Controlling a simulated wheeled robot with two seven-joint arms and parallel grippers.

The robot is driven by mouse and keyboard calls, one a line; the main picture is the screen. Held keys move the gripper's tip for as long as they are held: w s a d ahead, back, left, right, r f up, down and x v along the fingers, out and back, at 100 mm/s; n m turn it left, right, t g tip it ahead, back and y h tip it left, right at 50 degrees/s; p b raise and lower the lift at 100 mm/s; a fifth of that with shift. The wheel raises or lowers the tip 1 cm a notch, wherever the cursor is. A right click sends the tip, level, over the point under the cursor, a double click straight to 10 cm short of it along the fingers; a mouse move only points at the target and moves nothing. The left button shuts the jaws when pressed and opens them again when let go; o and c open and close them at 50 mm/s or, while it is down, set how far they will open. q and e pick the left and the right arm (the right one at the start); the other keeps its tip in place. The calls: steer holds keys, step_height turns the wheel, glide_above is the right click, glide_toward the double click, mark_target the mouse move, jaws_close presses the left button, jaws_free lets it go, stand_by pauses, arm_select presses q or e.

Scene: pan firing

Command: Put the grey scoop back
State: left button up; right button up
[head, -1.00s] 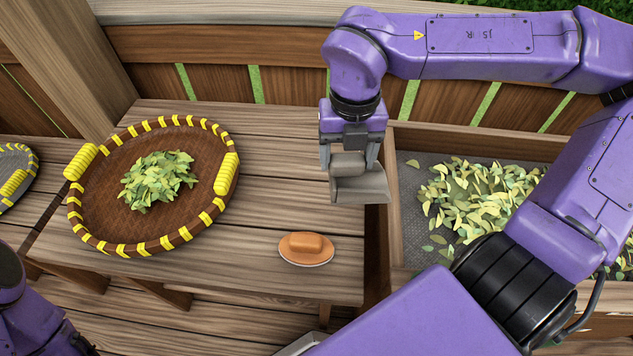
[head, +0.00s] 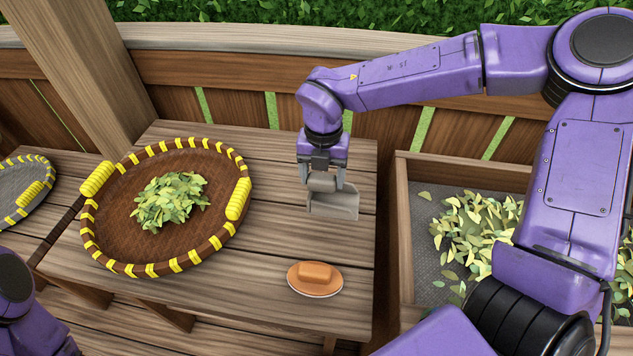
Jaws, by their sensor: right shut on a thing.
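The grey scoop (head: 334,203) is held in my right gripper (head: 322,180), which is shut on it. The scoop is over the right part of the wooden table (head: 275,160), behind the orange-brown block. I cannot tell whether its lower edge touches the table top. No leaves show in the scoop. Only part of my left arm shows at the lower left; its gripper is out of view.
A round brown basket (head: 110,215) with yellow binding holds a pile of leaves (head: 170,201) on the table's left. An orange-brown block (head: 315,273) on a pale base lies near the front. A wooden bin (head: 405,220) of leaves stands at right. A grey tray (head: 35,175) is far left.

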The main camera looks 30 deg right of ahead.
mark_target(324, 199)
steer(key=w+f, duration=0.2)
steer(key=f, duration=0.1)
steer(key=shift+w+a, duration=0.15)
steer(key=shift+w, duration=0.05)
step_height(324, 199, down, 2)
steer(key=shift+f+p, duration=0.1)
steer(key=shift+p, duration=0.85)
steer(key=shift+w+f, duration=0.1)
steer(key=shift+f, duration=0.15)
steer(key=o, duration=1.4)
steer(key=shift+f+b, duration=0.1)
steer(key=shift+b, duration=0.2)
